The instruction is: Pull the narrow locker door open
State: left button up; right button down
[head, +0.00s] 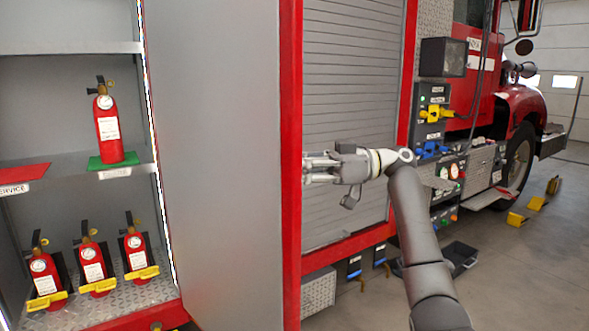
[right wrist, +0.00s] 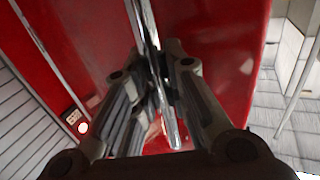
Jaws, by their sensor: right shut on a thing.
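The narrow locker door (head: 215,150) stands swung open in the head view, its grey inner face towards me and its red edge (head: 291,150) upright. Its red outer face (right wrist: 225,60) fills much of the right wrist view. A chrome bar handle (right wrist: 144,25) runs along that face. My right gripper (head: 306,167) is at the outer side of the door, beside the red edge. In the right wrist view, its fingers (right wrist: 160,58) are closed around the bar. The handle is hidden behind the edge in the head view. My left gripper is out of view.
Left of the door, the open locker holds several red extinguishers (head: 108,130) on shelves (head: 75,160). A grey roller shutter (head: 350,90) and the truck's pump panel (head: 433,115) are to the right. A dark tray (head: 462,252) and yellow chocks (head: 516,219) lie on the floor.

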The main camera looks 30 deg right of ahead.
jog(key=shift+f, duration=0.1)
jog(key=c, duration=1.4)
grip_release()
jog(key=shift+s, duration=0.1)
jog(key=v, duration=1.2)
jog(key=shift+d, duration=0.1)
